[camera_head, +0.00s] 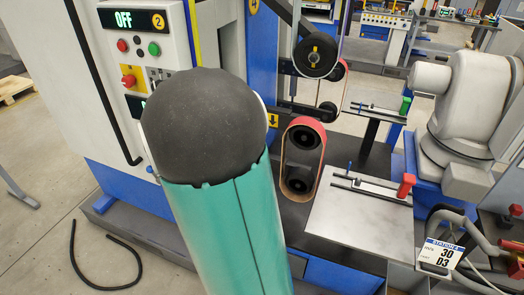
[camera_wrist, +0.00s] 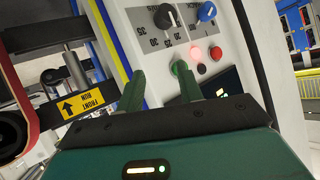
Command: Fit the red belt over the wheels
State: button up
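The red belt (camera_head: 318,129) is a loop standing upright around two dark wheels (camera_head: 301,137), one above the other, near the middle of the head view. It seems to go around both wheels; its exact seating cannot be told. In the wrist view, part of a red belt (camera_wrist: 28,112) shows at the left edge beside a dark wheel (camera_wrist: 10,131). My gripper (camera_wrist: 158,82) has its two green fingers apart with nothing between them. It is in front of a white control panel (camera_wrist: 185,35), to the right of the belt. My gripper is hidden in the head view.
A control box (camera_head: 150,45) reading OFF stands at upper left. A metal plate (camera_head: 355,225) with a red-handled clamp (camera_head: 405,187) lies right of the belt. A white robot arm (camera_head: 465,110) stands at right. An arrow sign (camera_wrist: 82,103) is near the belt.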

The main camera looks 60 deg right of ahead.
jog(key=s+d+f+m+g+h, duration=0.25)
jog(key=s+d+f, duration=0.25)
jog(key=d, duration=0.3)
jog(key=s+d+f+m+g+h, duration=0.1)
jog(key=s+d+f+m+h, duration=0.1)
jog(key=s+d+f+h, duration=0.45)
jog(key=s+d+f+m+g+h, duration=0.1)
jog(key=s+d+f+g, duration=0.2)
jog(key=s+d, duration=0.5)
jog(key=w+d, duration=0.1)
jog(key=d, duration=0.7)
jog(key=shift+d+f, duration=0.15)
jog(key=shift+c, duration=0.2)
grip_shut()
jog(key=shift+r, duration=0.5)
